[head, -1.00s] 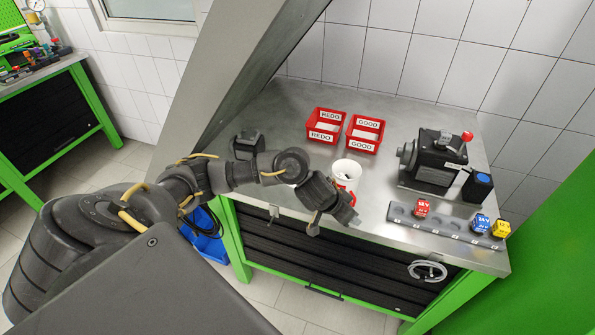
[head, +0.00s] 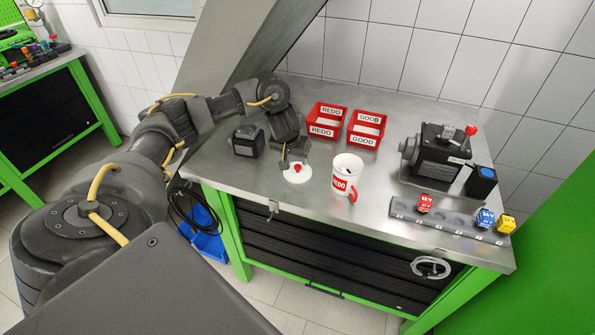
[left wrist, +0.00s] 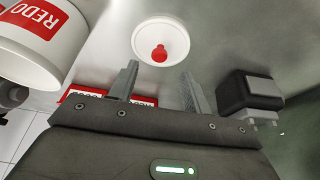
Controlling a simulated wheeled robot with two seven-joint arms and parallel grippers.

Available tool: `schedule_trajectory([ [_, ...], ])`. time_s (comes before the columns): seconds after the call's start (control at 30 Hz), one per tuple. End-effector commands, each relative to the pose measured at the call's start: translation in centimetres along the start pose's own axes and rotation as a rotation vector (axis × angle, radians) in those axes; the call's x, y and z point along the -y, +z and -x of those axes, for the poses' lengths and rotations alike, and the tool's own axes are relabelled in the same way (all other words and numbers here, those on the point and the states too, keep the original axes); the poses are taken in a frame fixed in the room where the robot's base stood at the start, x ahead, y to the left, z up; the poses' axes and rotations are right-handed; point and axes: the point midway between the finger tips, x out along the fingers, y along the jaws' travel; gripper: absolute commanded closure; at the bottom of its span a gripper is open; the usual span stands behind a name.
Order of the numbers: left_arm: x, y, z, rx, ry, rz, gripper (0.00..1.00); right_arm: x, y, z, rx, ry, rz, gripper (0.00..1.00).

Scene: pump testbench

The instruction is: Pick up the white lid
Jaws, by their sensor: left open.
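The white lid (head: 297,176) is a round disc with a red knob, lying on the steel bench top left of the white mug (head: 346,176). It also shows in the left wrist view (left wrist: 148,37), beyond the fingertips. My left gripper (head: 294,156) is at the far side of the lid, just above it in the head view. In the left wrist view its two fingers (left wrist: 161,72) are apart with nothing between them, and the lid lies ahead of them. My right gripper is not in view.
Two red bins labelled REDO (head: 322,131) and GOOD (head: 352,142) stand behind. A dark block (head: 249,141) stands left of the lid. The pump (head: 436,155) and a rack (head: 450,230) with coloured blocks are at right. The mug is close beside the lid.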

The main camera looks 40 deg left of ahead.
Motion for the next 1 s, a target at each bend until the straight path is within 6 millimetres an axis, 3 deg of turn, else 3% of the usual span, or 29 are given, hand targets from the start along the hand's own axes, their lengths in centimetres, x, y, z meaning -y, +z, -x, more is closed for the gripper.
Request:
schedule_trajectory([
  [0.27, 0.0, 0.0, -1.2, 0.0, 0.0, -0.001, 0.52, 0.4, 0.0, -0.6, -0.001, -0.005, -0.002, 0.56],
  [0.47, -0.1, 0.2, -4.2, 0.004, 0.001, 0.002, 0.52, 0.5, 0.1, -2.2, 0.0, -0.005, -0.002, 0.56],
  [0.6, 0.0, -0.1, -5.5, 0.002, 0.0, 0.001, 0.52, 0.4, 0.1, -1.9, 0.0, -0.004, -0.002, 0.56],
  [0.9, 0.0, -0.1, -6.1, -0.001, 0.0, -0.001, 0.52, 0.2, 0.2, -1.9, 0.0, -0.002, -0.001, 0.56],
  [1.0, 0.0, -0.1, -6.1, -0.001, 0.0, -0.001, 0.62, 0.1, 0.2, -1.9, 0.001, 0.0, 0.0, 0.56],
])
